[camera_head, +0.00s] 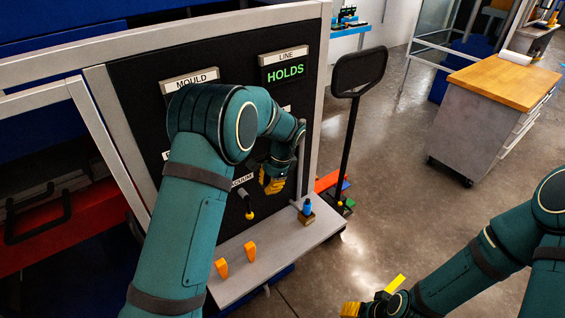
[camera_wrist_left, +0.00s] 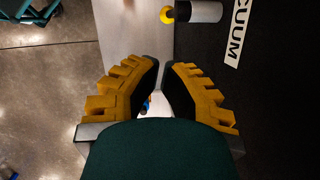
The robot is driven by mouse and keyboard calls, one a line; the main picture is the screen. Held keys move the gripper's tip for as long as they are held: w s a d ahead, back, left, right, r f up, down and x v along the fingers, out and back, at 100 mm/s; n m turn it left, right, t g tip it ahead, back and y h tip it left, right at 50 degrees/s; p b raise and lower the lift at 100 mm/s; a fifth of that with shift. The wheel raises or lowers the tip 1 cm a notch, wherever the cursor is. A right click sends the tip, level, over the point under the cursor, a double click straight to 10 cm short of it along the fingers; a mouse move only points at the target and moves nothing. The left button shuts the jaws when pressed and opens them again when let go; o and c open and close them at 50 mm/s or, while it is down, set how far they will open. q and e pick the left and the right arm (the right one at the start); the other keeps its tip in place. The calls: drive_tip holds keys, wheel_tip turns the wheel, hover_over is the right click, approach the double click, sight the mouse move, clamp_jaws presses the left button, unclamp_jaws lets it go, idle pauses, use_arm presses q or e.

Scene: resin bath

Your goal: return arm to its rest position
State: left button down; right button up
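My left arm reaches in from the left across the black panel (camera_head: 135,88). My left gripper (camera_head: 272,182), with yellow fingers, hangs in front of the panel, above the shelf. In the left wrist view my left gripper (camera_wrist_left: 161,66) has its fingertips almost together with nothing between them. The black VACUUM lever with a yellow knob (camera_head: 249,214) is below and left of it, apart from it; the knob also shows in the left wrist view (camera_wrist_left: 167,14). My right gripper (camera_head: 352,309) is at the bottom edge, partly cut off, so its opening is unclear.
The grey shelf (camera_head: 240,282) carries two orange pieces (camera_head: 250,251) (camera_head: 221,267) and a small blue-topped item (camera_head: 307,207). The LINE display (camera_head: 285,72) reads HOLDS. A black post (camera_head: 348,150) stands right of the panel; a wood-topped cabinet (camera_head: 495,110) is farther right. Open floor lies between.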

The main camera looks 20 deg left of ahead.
use_arm(q)
drive_tip(key=s+d+f+n+t+h, duration=0.1)
drive_tip(key=s+d+f+n+h, duration=0.25)
drive_tip(key=s+f, duration=0.45)
drive_tip(key=s+d+f+n+t+h, duration=0.1)
drive_tip(key=s+d+f+n+h, duration=0.2)
drive_tip(key=s+d+f, duration=0.35)
drive_tip(key=s+f+n+t+b, duration=0.1)
drive_tip(key=s+n, duration=0.4)
drive_tip(key=s, duration=0.5)
drive_tip(key=shift+d+f, duration=0.2)
drive_tip(key=shift+f, duration=0.45)
